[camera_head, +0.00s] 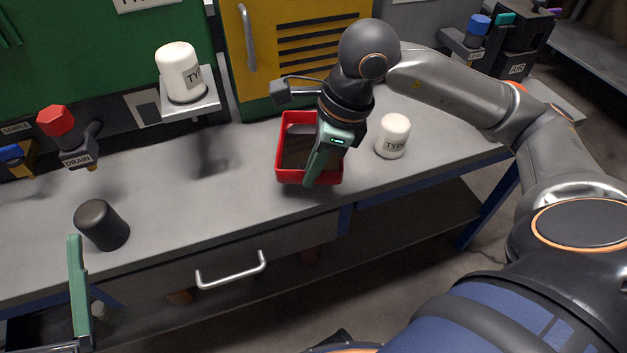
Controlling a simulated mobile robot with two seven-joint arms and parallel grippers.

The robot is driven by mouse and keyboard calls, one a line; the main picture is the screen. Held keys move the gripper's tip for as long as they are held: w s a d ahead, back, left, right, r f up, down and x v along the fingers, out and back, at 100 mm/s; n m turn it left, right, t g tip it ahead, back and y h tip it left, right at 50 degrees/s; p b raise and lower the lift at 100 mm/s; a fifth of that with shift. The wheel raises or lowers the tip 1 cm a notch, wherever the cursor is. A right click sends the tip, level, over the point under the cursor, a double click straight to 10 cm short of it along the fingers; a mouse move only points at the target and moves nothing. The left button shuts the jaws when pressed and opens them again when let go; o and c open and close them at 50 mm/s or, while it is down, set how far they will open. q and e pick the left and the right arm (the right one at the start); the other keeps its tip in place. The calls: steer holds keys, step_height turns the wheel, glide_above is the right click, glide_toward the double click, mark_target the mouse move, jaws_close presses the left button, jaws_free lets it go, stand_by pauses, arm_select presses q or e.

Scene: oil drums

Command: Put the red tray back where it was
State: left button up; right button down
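The red tray (281,164) stands on the grey workbench (215,205), near the middle of the head view. It is an open box with a dark inside. My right gripper (313,178) reaches down over it, and one green finger crosses the tray's inside and front wall. The gripper hides part of the tray's right side. Its other finger does not show clearly, so I cannot tell whether it grips the tray. My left gripper (78,290) is at the lower left, in front of the bench, away from the tray. Only one green finger shows clearly.
A white cylinder (393,137) stands close to the tray's right, and a dark cylinder (101,225) stands at the left front. Another white cylinder (178,71) sits on a raised bracket (205,104). A red-knobbed drain valve (73,140) juts out at left. The bench between is clear.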

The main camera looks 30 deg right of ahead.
arm_select(q)
steer(key=shift+s+d+r+m+h+b, duration=0.15)
steer(key=shift+s+r+m+h+b, duration=0.15)
steer(key=shift+s+r+m+h, duration=0.65)
steer(key=shift+s+d+r+m+h+b, duration=0.1)
steer(key=shift+s+r+m+h+b, duration=0.2)
steer(key=shift+s+r+m+h, duration=0.65)
arm_select(e)
steer(key=shift+w+d+f, duration=0.1)
steer(key=shift+d+f, duration=0.05)
steer(key=shift+f, duration=0.8)
steer(key=shift+w+d+f, duration=0.1)
steer(key=shift+f, duration=0.8)
arm_select(q)
steer(key=shift+w+f+n, duration=0.25)
steer(key=shift+f+n, duration=0.05)
arm_select(e)
steer(key=shift+f, duration=0.1)
steer(key=shift+f, duration=0.15)
steer(key=c, duration=1.1)
jaws_free()
steer(key=shift+o, duration=0.2)
steer(key=shift+r, duration=0.2)
